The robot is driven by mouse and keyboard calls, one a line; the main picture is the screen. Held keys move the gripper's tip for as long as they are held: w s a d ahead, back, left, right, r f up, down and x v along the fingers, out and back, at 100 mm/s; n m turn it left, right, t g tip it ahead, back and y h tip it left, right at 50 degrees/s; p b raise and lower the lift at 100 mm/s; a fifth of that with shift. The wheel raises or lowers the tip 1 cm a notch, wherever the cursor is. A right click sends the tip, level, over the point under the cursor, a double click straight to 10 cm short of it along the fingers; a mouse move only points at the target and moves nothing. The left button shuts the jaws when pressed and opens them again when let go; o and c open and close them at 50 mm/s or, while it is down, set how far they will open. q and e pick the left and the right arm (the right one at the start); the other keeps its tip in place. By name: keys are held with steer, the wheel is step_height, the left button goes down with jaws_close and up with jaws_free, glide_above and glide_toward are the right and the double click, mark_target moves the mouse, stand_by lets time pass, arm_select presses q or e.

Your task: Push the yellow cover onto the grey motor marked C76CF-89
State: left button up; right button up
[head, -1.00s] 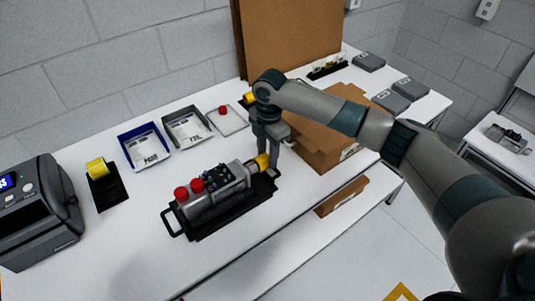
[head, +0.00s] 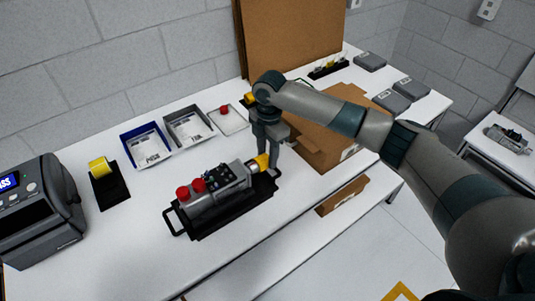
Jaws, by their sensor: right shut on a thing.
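The grey motor (head: 222,189) lies in a black tray (head: 237,216) with a handle at its left end. Two red caps (head: 190,188) sit at its left end. The yellow cover (head: 262,160) is at the motor's right end, against it or very close. My right gripper (head: 267,158) points down and is shut on the yellow cover; its fingers hide part of the cover. The marking on the motor is too small to read. My left gripper is not in view.
A dark device with a display (head: 38,212) stands at the left, beside a yellow roll on a black holder (head: 106,190). A blue bin (head: 146,147), a grey bin (head: 188,130) and a white tray (head: 229,121) line the back. An open cardboard box (head: 318,150) is right of my gripper.

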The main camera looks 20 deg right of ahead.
mark_target(257, 160)
steer(key=shift+s+a+p, duration=0.15)
steer(key=shift+a+p, duration=0.2)
steer(key=shift+p, duration=0.25)
stand_by(1.1)
steer(key=shift+s+a+p, duration=0.25)
steer(key=shift+a+p, duration=0.4)
steer(key=shift+p, duration=0.1)
steer(key=shift+s+a+p, duration=0.2)
steer(key=shift+a+p, duration=0.45)
steer(key=shift+p, duration=0.05)
stand_by(2.5)
steer(key=o, duration=1.1)
steer(key=shift+r, duration=0.1)
steer(key=shift+r+b, duration=0.3)
steer(key=shift+r, duration=0.1)
steer(key=shift+w+d+r+b, duration=0.1)
steer(key=shift+r+b, duration=1.35)
steer(key=shift+r, duration=2.65)
steer(key=shift+d+r+b, duration=0.1)
steer(key=shift+r+b, duration=1.35)
steer(key=shift+r, duration=2.65)
